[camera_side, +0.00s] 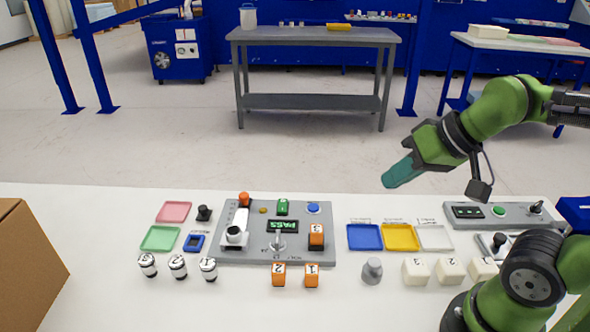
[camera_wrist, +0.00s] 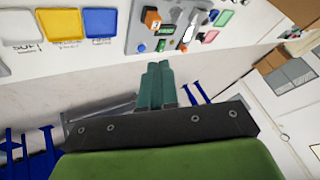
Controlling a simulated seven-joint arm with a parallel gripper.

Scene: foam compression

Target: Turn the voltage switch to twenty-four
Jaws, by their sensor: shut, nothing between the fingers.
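A grey control panel (camera_side: 318,257) lies on the white table. A metal lever switch (camera_side: 278,241) stands near its lower middle, below a small display reading PASS (camera_side: 283,226). Small print by the lever appears to start with VOLT; which setting the lever points to is too small to tell. My gripper (camera_side: 388,181) has teal fingers closed together and empty. It hangs in the air behind and to the right of the panel, apart from it. In the wrist view the closed fingers (camera_wrist: 158,66) point toward the panel (camera_wrist: 139,31); I cannot make out the lever clearly there.
The panel also bears a black-knobbed slider (camera_side: 235,234), a green block (camera_side: 282,206), a blue button (camera_side: 313,209) and an orange cube (camera_side: 316,235). Blue (camera_side: 365,237), yellow (camera_side: 401,237) and white trays (camera_side: 435,238) lie right. A cardboard box (camera_side: 25,262) stands at left.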

